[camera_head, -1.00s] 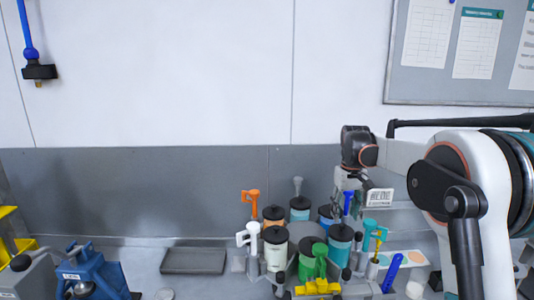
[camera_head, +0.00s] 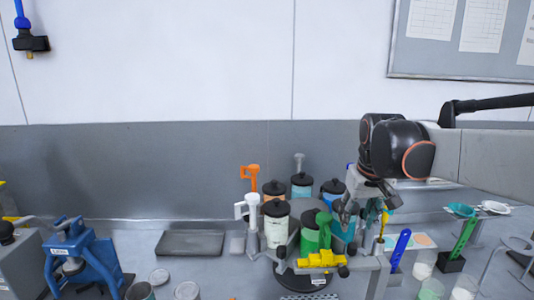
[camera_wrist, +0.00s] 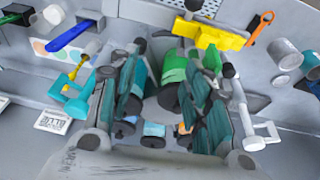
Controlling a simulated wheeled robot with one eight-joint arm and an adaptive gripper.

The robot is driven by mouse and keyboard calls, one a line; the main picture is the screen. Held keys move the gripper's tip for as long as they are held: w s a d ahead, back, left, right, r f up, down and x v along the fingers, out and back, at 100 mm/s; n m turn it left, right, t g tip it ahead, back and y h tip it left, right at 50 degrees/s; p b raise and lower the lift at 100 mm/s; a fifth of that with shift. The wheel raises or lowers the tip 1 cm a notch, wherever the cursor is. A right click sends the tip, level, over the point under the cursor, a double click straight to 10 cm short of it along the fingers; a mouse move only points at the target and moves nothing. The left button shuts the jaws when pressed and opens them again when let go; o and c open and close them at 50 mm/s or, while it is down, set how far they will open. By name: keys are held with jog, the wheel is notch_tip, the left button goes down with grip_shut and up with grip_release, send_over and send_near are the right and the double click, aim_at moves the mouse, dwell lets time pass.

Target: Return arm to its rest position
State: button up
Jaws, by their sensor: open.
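My gripper (camera_head: 362,210) hangs at the right of the drum cluster in the head view, pointing down, close to a teal drum (camera_head: 341,228). In the wrist view its two fingers (camera_wrist: 166,88) stand apart with nothing clearly held between them. My arm reaches in from the right edge and hides part of the wall and bench. The cluster holds a cream drum (camera_head: 276,226), a green drum (camera_head: 311,238) and an orange drum (camera_head: 273,190), all with dark lids. Exact clearance between the fingers and the nearest drums cannot be told.
A yellow part (camera_head: 322,259) sits in front of the drums. A blue-handled tool (camera_head: 399,248) and a green one (camera_head: 462,241) stand to the right. A dark tray (camera_head: 190,243) lies left of the cluster, and a blue device (camera_head: 80,255) farther left.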

jog(key=s+a+f+t+b, duration=0.2)
jog(key=s+f+t+b, duration=0.2)
jog(key=s+f+b, duration=0.9)
jog(key=s+f, duration=0.8)
jog(key=s, duration=0.1)
jog(key=shift+s+f+m, duration=0.2)
jog(key=shift+s+m, duration=0.1)
jog(key=shift+s, duration=0.05)
